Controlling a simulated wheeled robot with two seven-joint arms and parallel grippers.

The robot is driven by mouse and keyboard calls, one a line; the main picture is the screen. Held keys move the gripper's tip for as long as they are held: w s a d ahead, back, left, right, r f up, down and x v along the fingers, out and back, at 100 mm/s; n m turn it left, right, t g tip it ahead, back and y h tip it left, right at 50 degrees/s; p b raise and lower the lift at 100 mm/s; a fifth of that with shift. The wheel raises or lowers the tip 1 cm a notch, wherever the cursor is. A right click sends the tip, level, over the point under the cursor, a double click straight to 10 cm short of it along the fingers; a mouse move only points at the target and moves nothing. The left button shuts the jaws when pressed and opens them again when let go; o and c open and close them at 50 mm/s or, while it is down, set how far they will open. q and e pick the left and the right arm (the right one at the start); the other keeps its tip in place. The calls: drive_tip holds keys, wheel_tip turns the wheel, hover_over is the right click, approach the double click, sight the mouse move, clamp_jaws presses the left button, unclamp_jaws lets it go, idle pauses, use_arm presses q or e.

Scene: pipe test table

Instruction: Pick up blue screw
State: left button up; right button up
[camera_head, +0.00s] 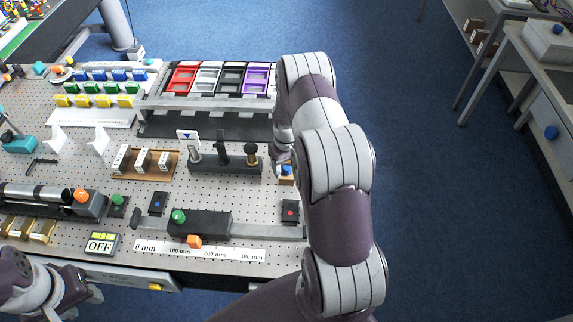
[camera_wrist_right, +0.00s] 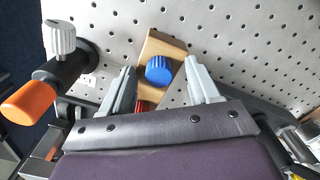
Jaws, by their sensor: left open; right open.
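The blue screw (camera_head: 286,169) has a ribbed round head and sits on a small wooden block (camera_head: 286,181) at the right edge of the pegboard table. In the right wrist view the blue screw (camera_wrist_right: 158,69) shows on its wooden block (camera_wrist_right: 164,46). My right gripper (camera_wrist_right: 161,76) is open, with one finger on each side of the screw head. The fingers look apart from the head; their height above it is hard to tell. In the head view my right arm partly hides this gripper. My left gripper (camera_head: 88,293) is open and empty at the lower left, by the table's front edge.
A stand with dark posts (camera_head: 225,160) is just left of the wooden block. In the wrist view an orange-tipped part with a grey ribbed knob (camera_wrist_right: 60,40) is close on the left. A black box with a red button (camera_head: 290,211) is nearer the front.

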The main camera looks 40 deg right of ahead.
drive_tip(key=shift+s, duration=0.25)
drive_tip(key=shift+w, duration=0.25)
drive_tip(key=c, duration=1.1)
use_arm(q)
drive_tip(key=shift+s, duration=0.15)
use_arm(e)
drive_tip(key=shift+s, duration=0.1)
